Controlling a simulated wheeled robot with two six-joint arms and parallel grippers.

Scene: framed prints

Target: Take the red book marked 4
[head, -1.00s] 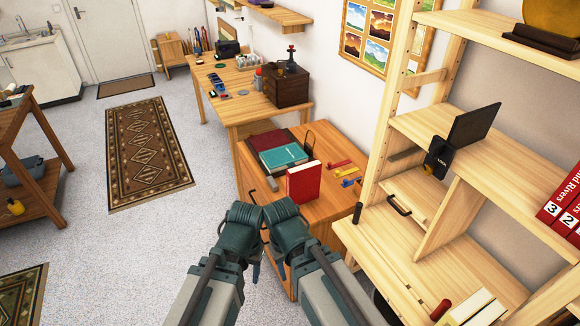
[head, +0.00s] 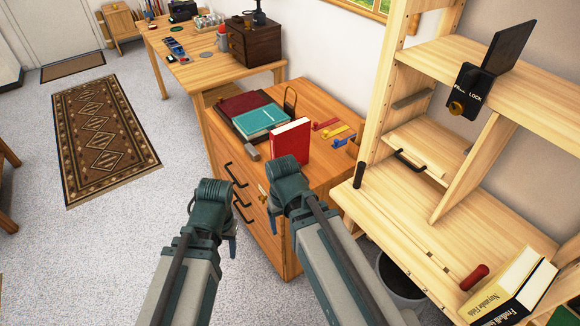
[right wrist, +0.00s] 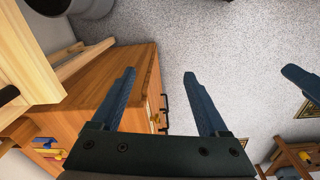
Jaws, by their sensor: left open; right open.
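A red book (head: 290,142) stands upright on the wooden drawer cabinet (head: 328,166); I see no number on it. No book marked 4 can be made out. My right gripper (head: 272,222) is in front of the cabinet, apart from the red book and nearer to me, open and empty. In the right wrist view its two fingers (right wrist: 160,75) are spread with only floor and cabinet side behind. My left gripper (head: 230,248) is to the left of it over the floor, open; its fingertips are partly hidden by its wrist. One of its fingers shows in the right wrist view (right wrist: 303,82).
A teal book (head: 262,121) lies on a dark red one (head: 243,103) on the cabinet. A wooden shelf unit (head: 445,225) stands close at right, holding a black lock device (head: 470,88) and pale books (head: 510,290). A bin (head: 400,280) is beneath.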

